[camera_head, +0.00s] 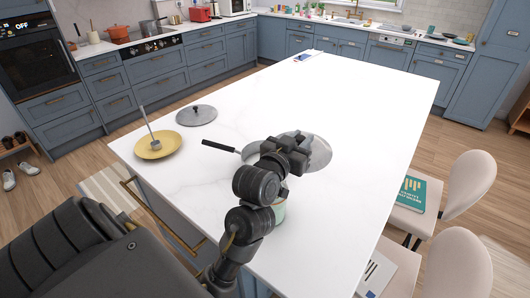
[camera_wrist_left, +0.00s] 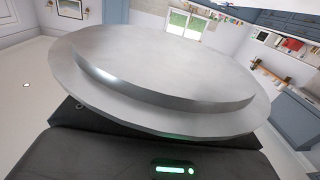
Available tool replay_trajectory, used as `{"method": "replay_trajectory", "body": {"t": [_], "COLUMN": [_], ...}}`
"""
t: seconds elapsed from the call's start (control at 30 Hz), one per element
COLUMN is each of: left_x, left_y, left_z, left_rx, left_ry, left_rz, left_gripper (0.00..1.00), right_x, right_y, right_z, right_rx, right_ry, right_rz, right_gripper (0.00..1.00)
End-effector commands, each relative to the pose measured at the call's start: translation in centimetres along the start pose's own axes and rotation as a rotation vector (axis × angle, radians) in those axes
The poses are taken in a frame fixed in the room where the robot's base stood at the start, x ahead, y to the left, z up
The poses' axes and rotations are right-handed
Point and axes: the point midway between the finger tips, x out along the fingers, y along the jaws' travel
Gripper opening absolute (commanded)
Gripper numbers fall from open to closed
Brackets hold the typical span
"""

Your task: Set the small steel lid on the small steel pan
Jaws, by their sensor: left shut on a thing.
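My left gripper (camera_head: 296,148) is shut on a steel lid (camera_head: 320,156). The lid is a pale round disc reaching out to the right of the gripper. In the left wrist view the same lid (camera_wrist_left: 165,65) fills the middle, showing its stepped rim; its knob is hidden. The small steel pan (camera_head: 250,150), with a long black handle (camera_head: 220,146) pointing left, stands on the white island. My gripper and the lid cover its right part. I cannot tell the height of the lid above it. My right gripper is not in view.
A darker grey lid with a black knob (camera_head: 196,115) lies at the left of the island (camera_head: 350,100). A pale green vessel (camera_head: 280,211) is partly hidden behind my arm. The island's far and right parts are mostly clear.

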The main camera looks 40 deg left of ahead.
Motion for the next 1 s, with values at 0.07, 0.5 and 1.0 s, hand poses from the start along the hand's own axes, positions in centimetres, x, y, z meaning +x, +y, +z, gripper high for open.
{"method": "replay_trajectory", "body": {"t": [0.07,0.5,1.0], "left_x": [-1.2,-4.4,4.1], "left_y": [-3.3,-10.1,-15.0], "left_z": [0.1,0.0,3.9], "left_rx": [0.011,0.014,0.012], "left_ry": [-0.012,-0.016,-0.022], "left_rz": [-0.043,-0.121,-0.123], "left_gripper": [0.00,0.00,0.00], "right_x": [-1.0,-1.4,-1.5], "right_y": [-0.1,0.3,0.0], "right_z": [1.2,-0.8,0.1], "right_rx": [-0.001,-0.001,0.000], "right_ry": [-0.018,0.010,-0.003], "right_rz": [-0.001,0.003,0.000], "right_gripper": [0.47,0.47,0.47]}}
